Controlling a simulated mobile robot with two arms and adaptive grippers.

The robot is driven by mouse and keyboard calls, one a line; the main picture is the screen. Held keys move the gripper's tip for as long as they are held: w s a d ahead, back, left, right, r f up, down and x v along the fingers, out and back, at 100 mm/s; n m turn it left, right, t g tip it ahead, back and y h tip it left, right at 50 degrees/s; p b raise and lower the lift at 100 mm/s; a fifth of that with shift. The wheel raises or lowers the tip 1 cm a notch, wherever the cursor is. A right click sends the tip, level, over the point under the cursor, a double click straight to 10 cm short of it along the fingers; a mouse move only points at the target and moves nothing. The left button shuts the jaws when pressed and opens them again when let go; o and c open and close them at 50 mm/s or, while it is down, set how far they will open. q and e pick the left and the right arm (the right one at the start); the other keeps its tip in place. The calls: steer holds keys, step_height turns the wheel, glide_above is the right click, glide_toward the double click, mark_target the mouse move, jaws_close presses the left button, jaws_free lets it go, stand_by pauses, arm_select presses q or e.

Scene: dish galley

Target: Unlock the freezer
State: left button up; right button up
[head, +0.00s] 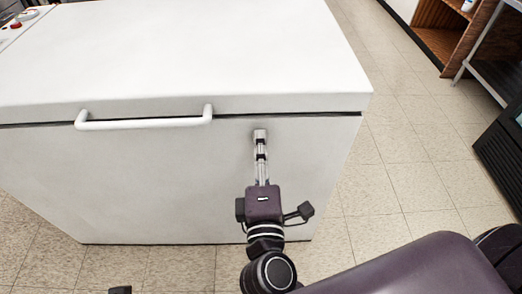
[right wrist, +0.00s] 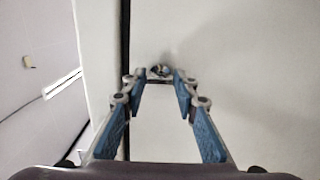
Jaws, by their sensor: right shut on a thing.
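The white chest freezer (head: 170,180) stands in front of me with its lid (head: 180,50) down. A white bar handle (head: 145,123) is on the lid's front edge. My right gripper (head: 260,136) points at the front face, right of the handle and just below the lid seam. In the right wrist view, its blue-padded fingers (right wrist: 160,78) close around a small metallic thing (right wrist: 160,70) at the freezer face. I cannot tell whether it is a key or the lock itself. The fingers hide most of it in the head view. My left gripper is not clearly visible.
A red button (head: 15,24) is on a panel at the far left. Open tiled floor (head: 400,150) lies right of the freezer. A wooden shelf unit (head: 440,35) and a dark slatted unit (head: 500,150) stand at the right edge.

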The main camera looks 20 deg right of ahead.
steer(key=shift+f+m, duration=0.1)
steer(key=shift+m, duration=0.3)
steer(key=o, duration=1.2)
steer(key=shift+c, duration=0.2)
